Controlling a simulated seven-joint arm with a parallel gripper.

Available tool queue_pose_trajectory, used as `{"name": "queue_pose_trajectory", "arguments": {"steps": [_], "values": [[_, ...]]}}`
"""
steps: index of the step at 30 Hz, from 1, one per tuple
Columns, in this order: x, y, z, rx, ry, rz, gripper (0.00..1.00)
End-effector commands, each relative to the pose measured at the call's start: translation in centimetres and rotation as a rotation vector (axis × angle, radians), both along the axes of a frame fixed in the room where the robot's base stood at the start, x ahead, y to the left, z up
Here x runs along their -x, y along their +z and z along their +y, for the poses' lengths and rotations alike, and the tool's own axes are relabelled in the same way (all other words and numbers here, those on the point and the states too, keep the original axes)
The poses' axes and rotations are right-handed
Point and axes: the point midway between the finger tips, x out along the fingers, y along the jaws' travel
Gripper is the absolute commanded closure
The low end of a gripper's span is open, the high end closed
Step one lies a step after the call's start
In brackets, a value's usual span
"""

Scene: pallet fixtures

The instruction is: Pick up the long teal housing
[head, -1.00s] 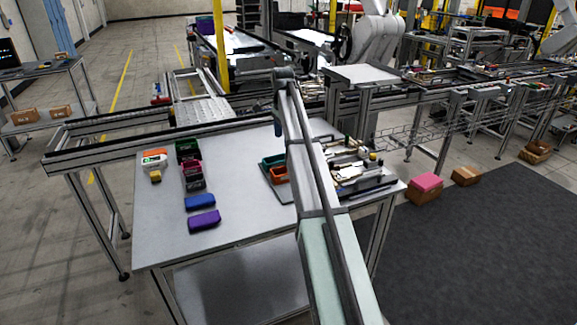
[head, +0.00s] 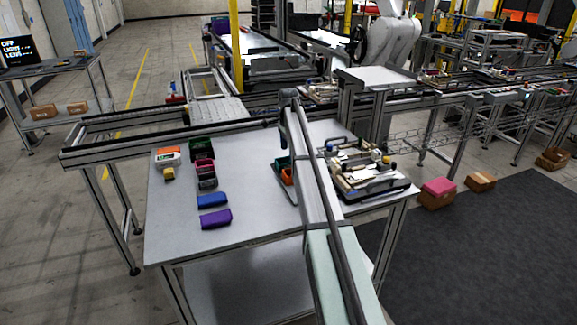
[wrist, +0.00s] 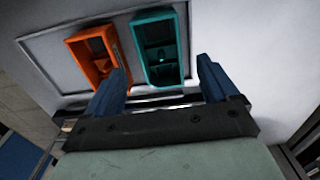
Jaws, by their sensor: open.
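The long teal housing (wrist: 162,82) is an open, hollow tray-like part. In the wrist view it lies just beyond my gripper (wrist: 161,66), between the lines of the two blue fingers. The fingers are spread open with nothing between them that I can see held. An orange housing (wrist: 70,48) lies beside it on the left, close to the left finger. In the head view the teal housing (head: 281,162) shows only in part beside my arm, with the orange housing (head: 287,177) partly hidden. I cannot tell the gripper's exact height above them.
Both housings lie on a grey plate (wrist: 45,45) on the metal table (head: 255,215). A fixture (head: 365,175) crowded with parts is at the right. The table's front middle is clear.

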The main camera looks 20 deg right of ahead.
Motion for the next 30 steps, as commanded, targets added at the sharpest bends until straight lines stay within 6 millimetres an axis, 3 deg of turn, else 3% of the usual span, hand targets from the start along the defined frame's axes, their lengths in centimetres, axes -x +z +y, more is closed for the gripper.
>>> {"name": "queue_pose_trajectory", "arguments": {"steps": [5,15,22,30], "values": [[0.0,-1.0,0.0,0.000,0.000,0.001,0.13],[0.0,-5.0,0.0,0.000,0.000,0.000,0.13],[-0.1,-5.2,0.0,0.000,0.000,-0.001,0.13],[-0.1,-5.2,0.0,0.000,0.000,0.000,0.37]]}}
